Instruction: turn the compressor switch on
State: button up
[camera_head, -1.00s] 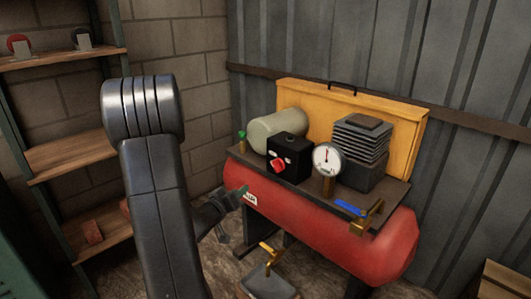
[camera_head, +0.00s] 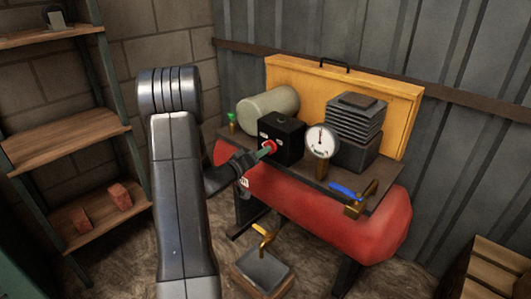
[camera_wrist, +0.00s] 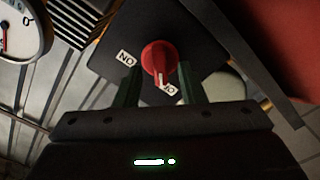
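The compressor switch is a red rotary knob (camera_wrist: 158,57) on a black box (camera_head: 282,138) on top of the red compressor tank (camera_head: 335,215). In the wrist view the knob's white mark points down at a partly hidden label that seems to read OFF (camera_wrist: 169,88). A second label, ON upside down (camera_wrist: 126,58), is to its left. My gripper (camera_wrist: 160,88) is open, with one green finger on each side of the knob's lower part. Gaps show between the fingers and the knob. In the head view my gripper (camera_head: 264,151) reaches the box's front from the left.
A pressure gauge (camera_head: 321,141) stands right of the box, and a blue-handled valve (camera_head: 348,192) is farther right. A grey cylinder (camera_head: 268,113) and a yellow panel (camera_head: 295,85) stand behind. Shelves (camera_head: 55,140) are at left. A brass-handled box (camera_head: 263,272) stands on the floor.

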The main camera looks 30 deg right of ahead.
jog(key=shift+x, duration=1.45)
jog(key=shift+c, duration=0.5)
grip_shut()
jog(key=shift+m, duration=0.4)
jog(key=shift+a+f+m+b, duration=0.1)
jog(key=shift+m+b, duration=4.7)
jog(key=shift+m, duration=3.8)
